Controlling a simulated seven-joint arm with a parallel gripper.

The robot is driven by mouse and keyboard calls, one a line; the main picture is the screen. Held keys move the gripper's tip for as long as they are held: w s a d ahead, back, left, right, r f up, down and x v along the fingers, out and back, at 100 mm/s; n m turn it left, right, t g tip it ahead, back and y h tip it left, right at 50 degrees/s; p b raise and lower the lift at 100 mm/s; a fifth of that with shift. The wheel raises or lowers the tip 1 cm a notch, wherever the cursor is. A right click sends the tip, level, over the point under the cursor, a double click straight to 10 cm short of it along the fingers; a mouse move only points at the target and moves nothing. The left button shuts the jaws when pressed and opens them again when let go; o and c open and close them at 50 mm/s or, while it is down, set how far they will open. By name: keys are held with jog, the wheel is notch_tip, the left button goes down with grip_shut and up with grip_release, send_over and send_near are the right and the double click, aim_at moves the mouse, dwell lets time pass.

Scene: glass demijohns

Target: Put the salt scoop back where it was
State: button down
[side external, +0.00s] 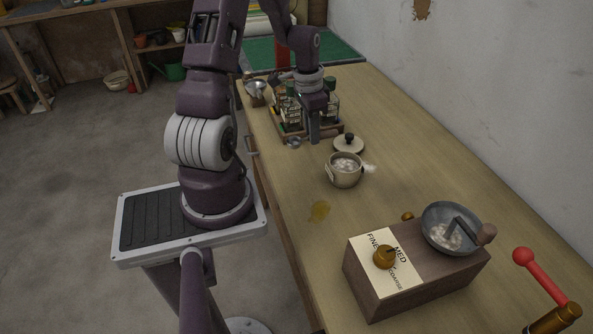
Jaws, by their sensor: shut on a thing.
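My gripper (315,134) points down just in front of the bottle tray, left of and behind the salt pot. It is shut on a small grey metal scoop, the salt scoop (293,142), whose round end shows to the left of the fingertips. The fingers hide its handle. I cannot tell whether the scoop touches the table. The cream salt pot (345,179) stands open with white salt inside. Its lid (348,145), with a dark knob, lies on the table behind it.
A wooden tray (290,136) of several bottles stands close behind my gripper, with a metal bowl (256,88) beyond. A wooden box (376,299) marked FINE, MED and COARSE carries a grey pan (430,216).

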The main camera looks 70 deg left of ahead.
aim_at(312, 169)
notch_tip(312, 169, down, 9)
jog(key=shift+f, duration=0.15)
jog(key=c, duration=1.3)
grip_release()
jog(key=shift+f, duration=0.1)
jog(key=shift+c, duration=0.2)
